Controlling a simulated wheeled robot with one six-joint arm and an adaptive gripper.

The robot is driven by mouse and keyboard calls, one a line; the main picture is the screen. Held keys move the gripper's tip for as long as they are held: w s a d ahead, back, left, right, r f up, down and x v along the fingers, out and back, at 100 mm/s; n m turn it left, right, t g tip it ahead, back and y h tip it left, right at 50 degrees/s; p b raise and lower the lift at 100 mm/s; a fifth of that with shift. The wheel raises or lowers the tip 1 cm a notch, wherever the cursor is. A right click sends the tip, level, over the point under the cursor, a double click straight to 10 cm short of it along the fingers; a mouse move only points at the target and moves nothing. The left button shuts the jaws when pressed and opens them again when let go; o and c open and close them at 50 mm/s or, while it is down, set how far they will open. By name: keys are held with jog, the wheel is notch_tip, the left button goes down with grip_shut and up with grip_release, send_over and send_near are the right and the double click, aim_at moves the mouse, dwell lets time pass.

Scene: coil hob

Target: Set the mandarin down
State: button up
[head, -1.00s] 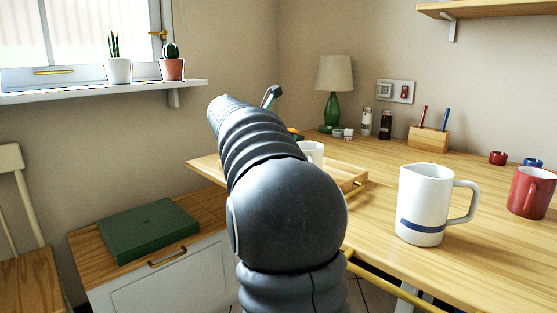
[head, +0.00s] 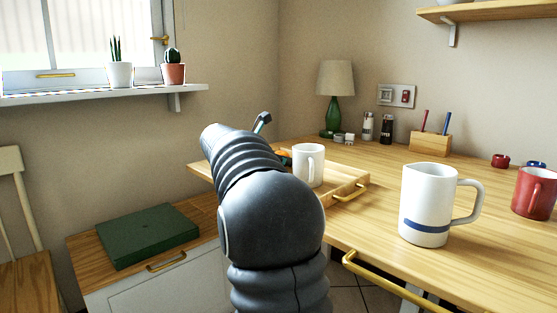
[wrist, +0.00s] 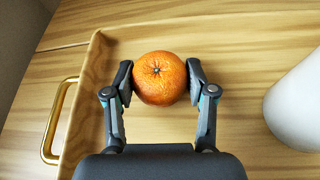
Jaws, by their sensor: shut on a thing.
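The mandarin (wrist: 159,78) is orange and round, with its stem end facing the wrist camera. My gripper (wrist: 160,80) is shut on it, one finger pressed on each side. It is over the wooden tray (wrist: 92,85), inside the rim; I cannot tell whether it touches the tray floor. In the head view the tray (head: 345,183) lies on the table, and my arm hides most of my gripper. A small orange patch shows behind the arm there, too little to identify surely.
A white mug (head: 309,166) stands on the tray, right of my arm. A white jug with a blue band (head: 427,205) and a red mug (head: 534,192) stand further right on the table (head: 480,265). The tray has a brass handle (wrist: 52,125).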

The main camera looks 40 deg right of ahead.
jog(key=shift+f, duration=0.15)
jog(key=o, duration=1.2)
jog(key=shift+c, duration=0.2)
jog(key=shift+a+r, duration=0.15)
jog(key=shift+r, duration=0.1)
jog(key=p+v, duration=0.1)
jog(key=v, duration=1)
jog(key=shift+s+a+r+p, duration=0.1)
jog(key=shift+a+p, duration=0.25)
